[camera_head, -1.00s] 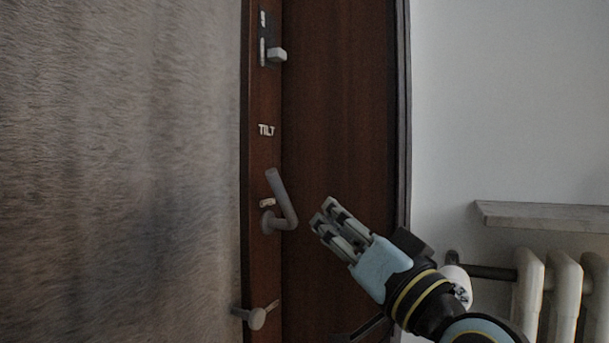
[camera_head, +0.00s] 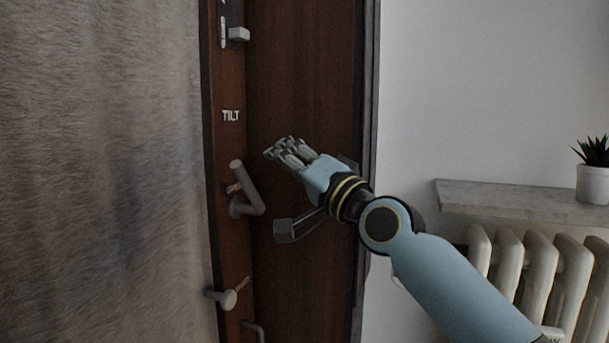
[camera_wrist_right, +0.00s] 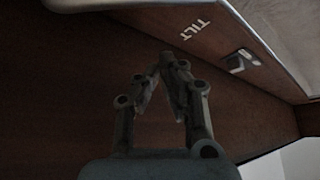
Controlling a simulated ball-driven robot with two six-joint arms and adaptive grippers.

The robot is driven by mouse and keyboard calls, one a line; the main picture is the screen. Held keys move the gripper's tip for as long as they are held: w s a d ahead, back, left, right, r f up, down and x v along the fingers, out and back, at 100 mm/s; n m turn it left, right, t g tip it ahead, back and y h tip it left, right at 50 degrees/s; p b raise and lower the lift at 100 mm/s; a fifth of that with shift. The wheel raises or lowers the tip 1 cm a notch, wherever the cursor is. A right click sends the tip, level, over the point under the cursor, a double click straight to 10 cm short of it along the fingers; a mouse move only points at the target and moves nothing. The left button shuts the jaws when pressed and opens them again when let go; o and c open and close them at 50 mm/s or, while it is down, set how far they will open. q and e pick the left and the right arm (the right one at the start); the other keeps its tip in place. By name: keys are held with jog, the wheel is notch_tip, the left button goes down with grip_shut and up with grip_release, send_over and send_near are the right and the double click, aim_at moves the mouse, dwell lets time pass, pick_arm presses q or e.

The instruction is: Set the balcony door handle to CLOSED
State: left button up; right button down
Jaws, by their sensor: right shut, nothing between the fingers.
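The balcony door handle (camera_head: 247,190) is a grey bent lever on the brown door frame in the head view. Its grip points upward, leaning slightly left, below the white TILT label (camera_head: 231,116). A small label behind the lever is partly covered and unreadable. My right gripper (camera_head: 279,148) is shut and empty, to the right of the handle's upper end and slightly higher in the picture, apart from it. In the right wrist view, the fingers (camera_wrist_right: 172,68) meet with nothing between them; the TILT label (camera_wrist_right: 195,29) shows there, but the handle does not. My left gripper is not in view.
A curtain (camera_head: 100,170) fills the left side. A shelf (camera_head: 520,200) with a potted plant (camera_head: 592,170) stands above the radiator (camera_head: 530,265) at right.

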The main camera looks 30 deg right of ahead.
jog(key=shift+s+a+f+b, duration=0.2)
jog(key=shift+a+f+b, duration=0.1)
jog(key=shift+a+f, duration=0.4)
jog(key=shift+s+a+f+b, duration=0.15)
jog(key=shift+a+f+b, duration=0.2)
jog(key=shift+a, duration=0.5)
